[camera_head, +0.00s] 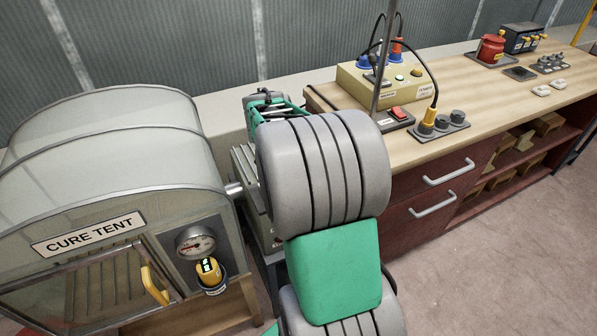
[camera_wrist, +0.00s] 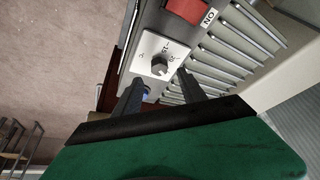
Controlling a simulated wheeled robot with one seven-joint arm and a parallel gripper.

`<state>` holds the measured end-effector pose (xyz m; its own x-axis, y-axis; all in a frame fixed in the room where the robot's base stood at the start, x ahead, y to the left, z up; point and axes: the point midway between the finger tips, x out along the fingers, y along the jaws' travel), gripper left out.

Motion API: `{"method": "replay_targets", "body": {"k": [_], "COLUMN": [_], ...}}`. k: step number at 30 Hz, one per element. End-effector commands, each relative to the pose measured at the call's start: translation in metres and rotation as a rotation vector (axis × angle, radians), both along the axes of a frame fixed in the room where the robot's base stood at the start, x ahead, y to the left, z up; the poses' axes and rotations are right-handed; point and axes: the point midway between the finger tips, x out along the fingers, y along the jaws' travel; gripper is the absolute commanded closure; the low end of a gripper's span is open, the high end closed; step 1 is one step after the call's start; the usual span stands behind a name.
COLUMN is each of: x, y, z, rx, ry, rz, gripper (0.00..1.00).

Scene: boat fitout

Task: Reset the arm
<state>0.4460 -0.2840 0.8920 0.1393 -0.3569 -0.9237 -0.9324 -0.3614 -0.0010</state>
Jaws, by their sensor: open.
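My gripper (camera_wrist: 161,82) is open and empty in the wrist view, its two dark fingers apart. Its fingertips point toward a grey control box with a dial knob (camera_wrist: 160,64) on a white plate. A red switch (camera_wrist: 187,9) marked ON sits above the dial. I cannot tell whether a finger touches the box. In the head view my grey and green arm fills the middle and hides most of the gripper and the box. A ribbed grey housing (camera_head: 243,166) shows just left of the arm.
The cure tent (camera_head: 100,145) with a gauge (camera_head: 195,241) and yellow door handle (camera_head: 154,286) stands close on the left. A wooden bench (camera_head: 470,105) on the right carries a yellow power box (camera_head: 352,85) with cables. The floor (camera_head: 510,240) at right is clear.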

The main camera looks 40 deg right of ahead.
Motion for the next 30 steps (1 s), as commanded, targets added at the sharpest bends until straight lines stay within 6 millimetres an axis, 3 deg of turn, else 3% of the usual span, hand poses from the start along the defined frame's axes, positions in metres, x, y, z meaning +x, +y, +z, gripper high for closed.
{"method": "replay_targets", "body": {"k": [6, 17, 21, 23, 27, 30], "x": [-0.004, -0.004, -0.006, -0.014, -0.060, -0.089], "y": [0.010, 0.010, 0.014, 0.031, 0.086, 0.138], "z": [0.023, 0.024, 0.021, 0.005, -0.035, -0.030], "rx": [0.000, 0.000, 0.000, 0.041, 0.169, 0.223], "ry": [0.002, 0.003, 0.057, 0.125, 0.260, 0.288], "rz": [0.001, 0.003, 0.119, 0.247, 0.501, 0.699], "gripper": [0.51, 0.51, 0.51, 0.51, 0.51, 0.51]}}
